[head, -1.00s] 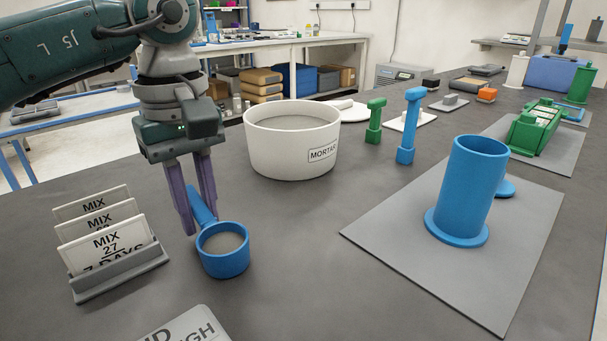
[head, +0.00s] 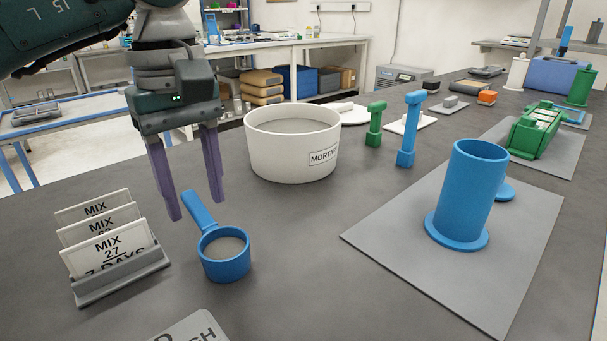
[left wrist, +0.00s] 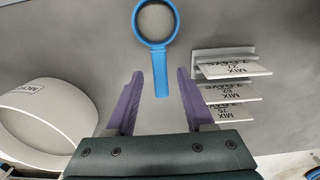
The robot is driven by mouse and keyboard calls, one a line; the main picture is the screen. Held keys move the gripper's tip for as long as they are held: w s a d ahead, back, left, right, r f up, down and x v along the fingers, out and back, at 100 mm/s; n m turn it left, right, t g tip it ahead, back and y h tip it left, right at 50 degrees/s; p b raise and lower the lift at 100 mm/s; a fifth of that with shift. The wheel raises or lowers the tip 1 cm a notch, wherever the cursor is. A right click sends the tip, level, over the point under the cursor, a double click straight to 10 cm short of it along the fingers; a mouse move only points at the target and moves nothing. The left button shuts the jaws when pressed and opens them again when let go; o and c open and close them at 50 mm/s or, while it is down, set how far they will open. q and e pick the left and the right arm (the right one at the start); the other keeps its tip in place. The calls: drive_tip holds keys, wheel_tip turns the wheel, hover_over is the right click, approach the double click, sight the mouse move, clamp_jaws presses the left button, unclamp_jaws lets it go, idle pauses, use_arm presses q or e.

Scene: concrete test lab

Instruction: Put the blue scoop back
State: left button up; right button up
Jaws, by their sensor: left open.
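The blue scoop (head: 226,264) rests on the grey bench top, its handle pointing back and left in the head view. Its cup holds grey material. My left gripper (head: 196,204) is open and empty, with purple fingers above and behind the handle. In the left wrist view the scoop (left wrist: 161,80) lies ahead, its handle end between the spread fingers (left wrist: 158,82) in the picture, not gripped. The white tub marked MORTAR (head: 268,160) stands behind and right of the scoop, with grey material inside. My right gripper is not in view.
A grey holder (head: 122,277) with MIX cards stands left of the scoop. A blue cylinder (head: 466,190) stands on a grey mat (head: 400,235) at right. Blue (head: 409,130) and green (head: 375,125) upright tools stand behind.

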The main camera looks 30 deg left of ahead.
sight(197, 207)
use_arm(q)
wheel_tip(197, 207, up, 9)
drive_tip(key=shift+p, duration=0.3)
